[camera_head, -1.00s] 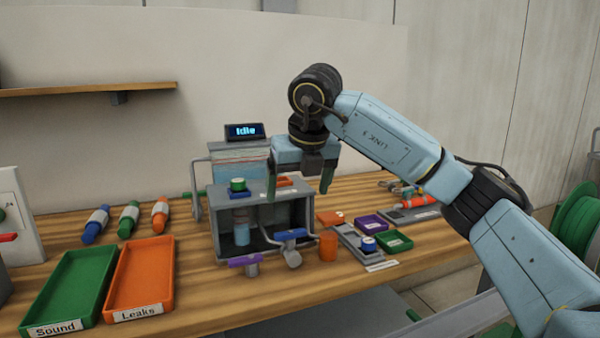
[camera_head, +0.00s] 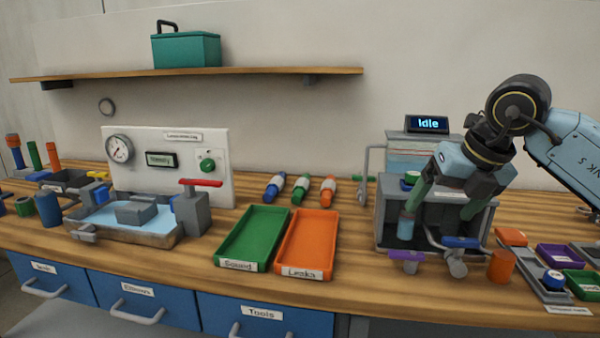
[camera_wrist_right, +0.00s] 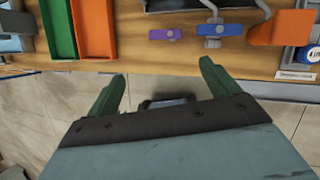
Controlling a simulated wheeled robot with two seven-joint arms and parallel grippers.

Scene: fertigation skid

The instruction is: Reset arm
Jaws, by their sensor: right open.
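My right gripper (camera_head: 439,212) is open, with two green fingers pointing down. In the head view it overlaps the grey skid box (camera_head: 486,222), and I see nothing between its fingers. The fingers also show in the right wrist view (camera_wrist_right: 162,75), spread apart over floor and the bench's front edge. A purple handle (camera_head: 406,255) and a blue handle (camera_head: 461,242) stand at the front of the box, apart from the fingers in the wrist view. A screen (camera_head: 427,124) behind the box reads "Idle". My left gripper is not in view.
A green tray marked Sound (camera_head: 250,237) and an orange tray marked Leaks (camera_head: 308,245) lie left of the box. A water basin (camera_head: 125,218) and gauge panel (camera_head: 215,135) are further left. A shelf (camera_head: 250,72) hangs above.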

